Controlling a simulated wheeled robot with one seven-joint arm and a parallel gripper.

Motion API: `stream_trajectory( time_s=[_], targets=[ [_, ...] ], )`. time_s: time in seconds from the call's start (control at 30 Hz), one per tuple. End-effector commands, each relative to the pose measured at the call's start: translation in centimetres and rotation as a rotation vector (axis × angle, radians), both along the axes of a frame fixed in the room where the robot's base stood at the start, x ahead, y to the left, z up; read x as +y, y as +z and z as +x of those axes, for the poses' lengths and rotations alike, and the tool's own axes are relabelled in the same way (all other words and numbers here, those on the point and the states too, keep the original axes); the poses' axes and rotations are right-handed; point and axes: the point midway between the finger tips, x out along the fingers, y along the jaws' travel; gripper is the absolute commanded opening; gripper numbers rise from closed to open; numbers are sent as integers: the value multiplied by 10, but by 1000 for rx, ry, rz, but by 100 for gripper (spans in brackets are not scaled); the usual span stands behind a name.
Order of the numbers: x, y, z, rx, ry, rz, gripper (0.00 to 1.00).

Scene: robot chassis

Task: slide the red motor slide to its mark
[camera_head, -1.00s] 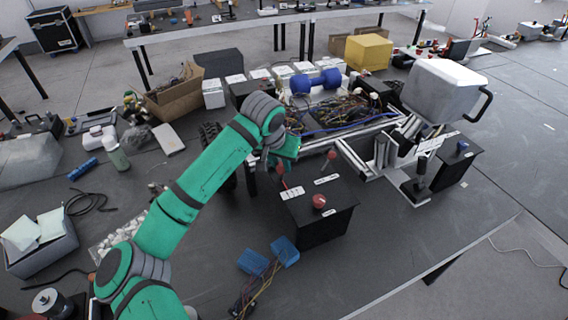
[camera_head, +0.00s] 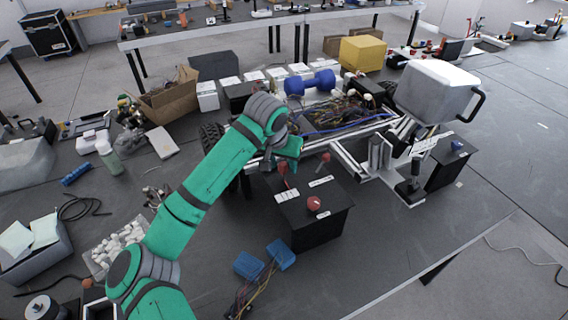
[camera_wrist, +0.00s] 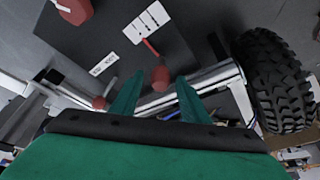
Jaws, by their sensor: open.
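A black control box (camera_head: 325,225) stands at the middle of the head view. A red round knob (camera_head: 283,168) is at its far left, beside a white marked strip (camera_head: 287,195); I take it for the red motor slide. My gripper (camera_head: 288,152) is just above and behind it. In the wrist view the red knob (camera_wrist: 160,75) lies between the tips of my open gripper (camera_wrist: 161,78). Whether the fingers touch it I cannot tell. A thin red pointer (camera_wrist: 151,47) runs between the knob and the strip (camera_wrist: 147,22).
A large red button (camera_head: 314,203) and a second red knob (camera_head: 325,157) are on the same box. The second knob shows left of my fingers in the wrist view (camera_wrist: 99,102). A black tyre (camera_wrist: 275,80) and the chassis rail (camera_wrist: 205,82) are close by.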

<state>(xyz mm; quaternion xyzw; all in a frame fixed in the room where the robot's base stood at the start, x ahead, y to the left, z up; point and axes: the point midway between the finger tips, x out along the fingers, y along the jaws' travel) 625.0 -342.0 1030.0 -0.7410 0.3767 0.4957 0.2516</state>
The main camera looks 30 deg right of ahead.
Motion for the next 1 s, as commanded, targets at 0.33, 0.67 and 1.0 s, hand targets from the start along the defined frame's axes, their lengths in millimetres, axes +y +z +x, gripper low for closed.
stream_trajectory(
  time_s=[0.33, 0.67, 1.0],
  targets=[
    [13, 45, -12, -2, -3, -2, 41],
    [29, 91, -23, -2, -2, -1, 41],
    [32, 99, -25, 0, -2, -1, 41]
  ],
)
